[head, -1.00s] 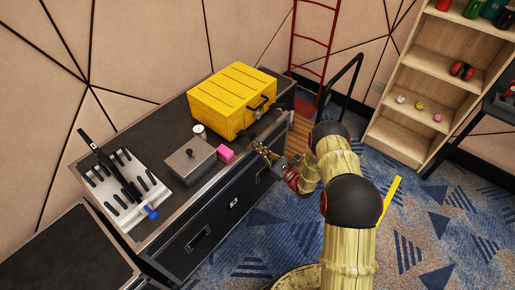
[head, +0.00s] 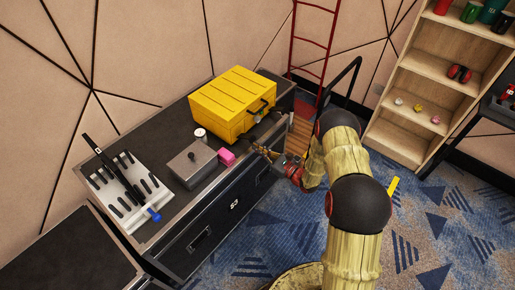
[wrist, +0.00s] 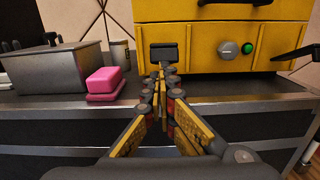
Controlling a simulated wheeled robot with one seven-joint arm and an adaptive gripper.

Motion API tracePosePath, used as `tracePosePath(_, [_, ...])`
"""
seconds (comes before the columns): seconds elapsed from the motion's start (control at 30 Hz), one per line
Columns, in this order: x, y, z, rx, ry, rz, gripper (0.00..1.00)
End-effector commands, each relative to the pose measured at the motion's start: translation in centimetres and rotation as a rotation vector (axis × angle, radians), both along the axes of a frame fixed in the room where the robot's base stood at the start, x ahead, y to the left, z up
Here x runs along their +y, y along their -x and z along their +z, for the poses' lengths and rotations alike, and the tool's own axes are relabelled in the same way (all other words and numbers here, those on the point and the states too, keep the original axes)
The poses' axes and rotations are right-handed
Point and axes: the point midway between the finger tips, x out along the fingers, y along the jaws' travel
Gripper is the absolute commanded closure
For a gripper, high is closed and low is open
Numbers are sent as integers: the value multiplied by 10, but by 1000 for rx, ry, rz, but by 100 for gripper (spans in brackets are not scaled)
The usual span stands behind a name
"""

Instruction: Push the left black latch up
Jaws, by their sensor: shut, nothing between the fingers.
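The yellow box (head: 227,104) stands on the black case, and its front fills the top of the wrist view (wrist: 205,45). The left black latch (wrist: 164,52) is a dark flat block on the box's front, left of centre. The right black latch (wrist: 295,54) sticks out at a tilt near the right edge. My gripper (wrist: 161,73) is shut and empty, its fingertips just below the left latch in the picture. I cannot tell whether they touch it. In the head view my gripper (head: 259,150) is at the box's front side.
A grey round knob (wrist: 228,49) and a green button (wrist: 248,48) sit between the latches. A black handle (wrist: 236,3) is above. A pink block (wrist: 104,82) and a grey metal box (wrist: 52,80) stand left on the black case (head: 163,232). A white tool holder (head: 126,190) is farther left.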

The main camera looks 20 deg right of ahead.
Motion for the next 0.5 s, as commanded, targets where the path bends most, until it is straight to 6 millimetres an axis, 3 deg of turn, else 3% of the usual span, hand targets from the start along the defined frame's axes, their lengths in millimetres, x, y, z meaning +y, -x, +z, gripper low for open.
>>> tracePosePath(0.37, [1, -1, 19, -1, -1, 1, 100])
tracePosePath(0.5, [2, -3, 36, 81, 64, 2, 100])
